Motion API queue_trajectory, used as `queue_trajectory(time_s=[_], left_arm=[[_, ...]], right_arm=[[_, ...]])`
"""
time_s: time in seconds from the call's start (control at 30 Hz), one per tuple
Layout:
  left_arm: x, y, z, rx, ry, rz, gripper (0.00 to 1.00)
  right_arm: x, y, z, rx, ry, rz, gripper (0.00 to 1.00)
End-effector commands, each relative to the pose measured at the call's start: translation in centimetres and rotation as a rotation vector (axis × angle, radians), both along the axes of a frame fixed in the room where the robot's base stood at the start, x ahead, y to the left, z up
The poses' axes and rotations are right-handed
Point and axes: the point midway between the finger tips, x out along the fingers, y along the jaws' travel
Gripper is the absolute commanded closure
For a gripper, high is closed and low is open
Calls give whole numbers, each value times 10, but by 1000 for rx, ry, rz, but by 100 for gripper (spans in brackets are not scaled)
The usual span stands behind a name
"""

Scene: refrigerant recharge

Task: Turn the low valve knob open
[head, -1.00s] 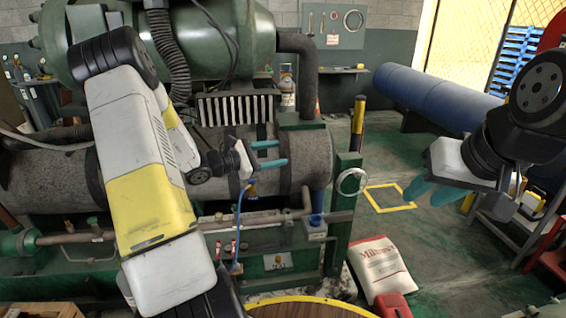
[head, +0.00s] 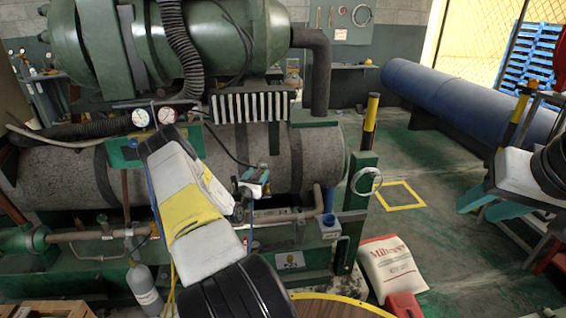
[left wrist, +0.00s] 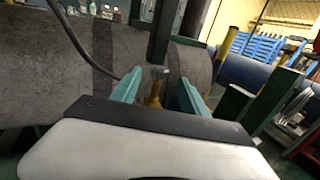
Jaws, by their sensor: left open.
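My left gripper (head: 257,184) is open in front of the grey tank (head: 70,180). In the left wrist view its teal fingers (left wrist: 158,84) stand on either side of a small brass fitting (left wrist: 153,92) with a grey top; I cannot tell whether they touch it. Two round gauges (head: 141,118) sit on a green panel (head: 122,153), partly hidden by my left arm. I cannot make out the low valve knob for certain. My right gripper (head: 490,205) is open and empty at the right edge, far from the tank.
A green post (head: 357,200) stands right of the tank. A white sack (head: 388,265) and a red container (head: 404,305) lie on the floor. A grey cylinder (head: 143,285) stands at lower left. The floor around the yellow square (head: 418,205) is clear.

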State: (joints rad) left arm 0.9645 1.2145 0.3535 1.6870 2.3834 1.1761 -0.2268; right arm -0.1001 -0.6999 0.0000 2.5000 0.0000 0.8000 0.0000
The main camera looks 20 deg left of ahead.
Motion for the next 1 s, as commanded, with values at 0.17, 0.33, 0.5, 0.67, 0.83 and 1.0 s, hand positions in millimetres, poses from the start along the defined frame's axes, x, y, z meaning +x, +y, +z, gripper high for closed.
queue_trajectory(time_s=[0.17,0.33,0.5,0.67,0.83,1.0], left_arm=[[33,2,0,1,-2,-2,48],[51,5,0,-1,-1,-2,48],[57,6,0,-1,1,-1,48],[57,6,0,-1,1,-1,48],[57,6,0,0,1,-2,72],[56,6,0,0,0,-2,100]], right_arm=[[0,0,0,0,0,0,64],[0,0,0,0,0,0,64],[0,0,0,0,0,0,64],[0,0,0,0,0,0,64],[0,0,0,0,0,0,64],[0,0,0,0,0,0,64]])
